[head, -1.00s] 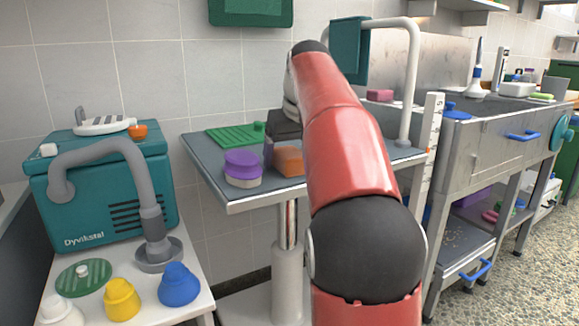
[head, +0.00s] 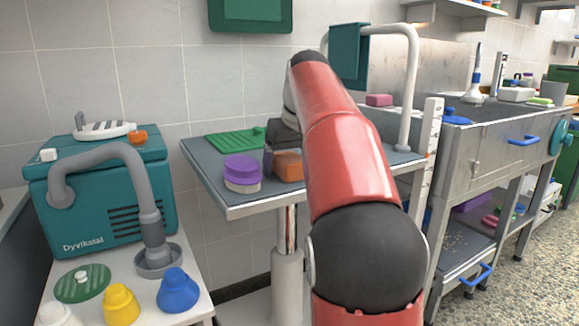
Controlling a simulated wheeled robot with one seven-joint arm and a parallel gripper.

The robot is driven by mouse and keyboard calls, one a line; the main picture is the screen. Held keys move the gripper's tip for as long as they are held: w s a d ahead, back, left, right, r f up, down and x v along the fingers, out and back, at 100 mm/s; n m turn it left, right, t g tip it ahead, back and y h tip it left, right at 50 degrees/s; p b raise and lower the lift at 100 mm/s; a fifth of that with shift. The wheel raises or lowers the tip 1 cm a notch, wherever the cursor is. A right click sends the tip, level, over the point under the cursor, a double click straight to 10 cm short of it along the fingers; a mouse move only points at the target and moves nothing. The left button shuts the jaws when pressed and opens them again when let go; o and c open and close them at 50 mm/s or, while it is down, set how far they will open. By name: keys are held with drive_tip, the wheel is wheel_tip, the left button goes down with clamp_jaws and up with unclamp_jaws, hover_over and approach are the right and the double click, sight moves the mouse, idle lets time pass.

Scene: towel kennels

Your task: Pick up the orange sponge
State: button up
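The orange sponge (head: 289,166) lies on the grey top of the metal table (head: 250,200), just right of the purple sponge stack. My gripper (head: 272,160) is down at the sponge, with one dark finger showing at its left side. My red arm hides the right end of the sponge and the other finger. I cannot tell whether the fingers touch the sponge or are closed on it.
The purple and cream sponge stack (head: 241,171) stands close to the left of my gripper. A green ridged mat (head: 232,140) lies behind. A curved white rail (head: 412,85) rises at the table's right. A teal machine (head: 100,190) stands left.

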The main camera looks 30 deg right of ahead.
drive_tip(key=c, duration=1)
drive_tip(key=shift+r, duration=0.1)
drive_tip(key=shift+c, duration=0.2)
